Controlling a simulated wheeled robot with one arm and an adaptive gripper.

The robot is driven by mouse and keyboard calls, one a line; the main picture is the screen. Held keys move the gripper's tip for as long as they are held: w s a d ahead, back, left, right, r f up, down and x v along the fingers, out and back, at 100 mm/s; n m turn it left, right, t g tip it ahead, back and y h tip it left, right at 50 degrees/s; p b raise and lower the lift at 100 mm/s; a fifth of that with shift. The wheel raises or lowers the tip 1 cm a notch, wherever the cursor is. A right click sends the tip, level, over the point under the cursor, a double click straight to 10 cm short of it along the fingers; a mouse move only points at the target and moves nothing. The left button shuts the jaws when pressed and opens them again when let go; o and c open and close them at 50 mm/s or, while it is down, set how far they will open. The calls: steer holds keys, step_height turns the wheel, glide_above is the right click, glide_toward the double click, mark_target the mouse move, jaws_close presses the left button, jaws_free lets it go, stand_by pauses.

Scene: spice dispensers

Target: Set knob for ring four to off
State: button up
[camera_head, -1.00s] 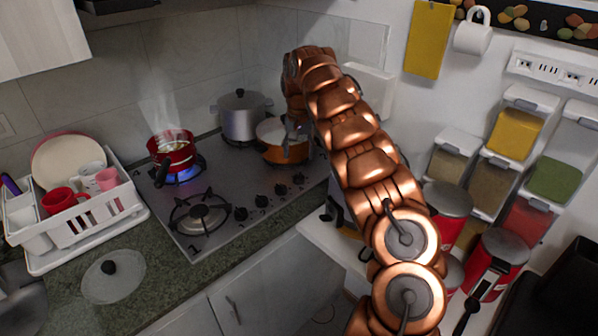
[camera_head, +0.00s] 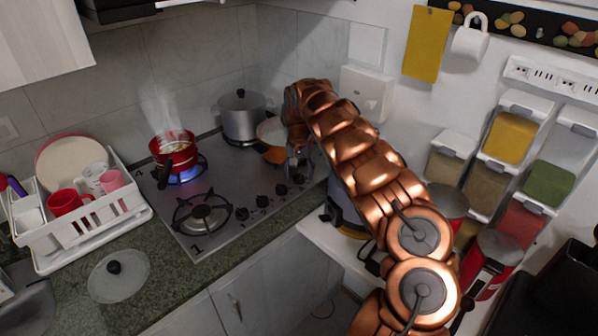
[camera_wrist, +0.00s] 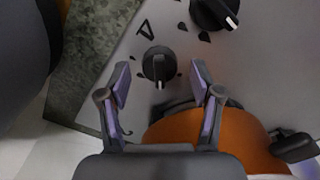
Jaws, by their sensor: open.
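A black knob (camera_wrist: 158,64) with a pale pointer line pointing down the picture lies between and just beyond my fingertips in the wrist view. A mark like a 4 or a triangle is printed beside it. My gripper (camera_wrist: 160,80) is open, with a finger on each side of the knob; contact is not clear. A second knob (camera_wrist: 214,12) is at the top, its white mark toward the lower right. In the head view, my gripper (camera_head: 299,160) is at the right end of the knob row (camera_head: 262,201). A blue flame (camera_head: 186,175) burns under the red pot (camera_head: 173,150), beside a printed 4.
An orange pan (camera_wrist: 190,132) sits close under my gripper in the wrist view. A grey pot (camera_head: 241,118) stands at the back of the stove (camera_head: 230,178). A dish rack (camera_head: 90,225) and a glass lid (camera_head: 119,277) are on the left counter. Spice dispensers (camera_head: 486,187) hang right.

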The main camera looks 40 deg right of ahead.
steer(key=c, duration=1.2)
steer(key=shift+o, duration=0.2)
steer(key=n+b, duration=0.1)
steer(key=b, duration=0.4)
steer(key=shift+f, duration=0.2)
steer(key=n+b, duration=0.2)
steer(key=b, duration=0.2)
steer(key=shift+r+b, duration=0.1)
steer(key=shift+b, duration=0.3)
steer(key=shift+w+n, duration=0.1)
steer(key=shift+n, duration=0.2)
steer(key=n+b, duration=0.2)
steer(key=shift+b, duration=0.4)
steer(key=shift+r+n+b, duration=0.1)
steer(key=shift+n+b, duration=0.9)
steer(key=shift+n, duration=1.1)
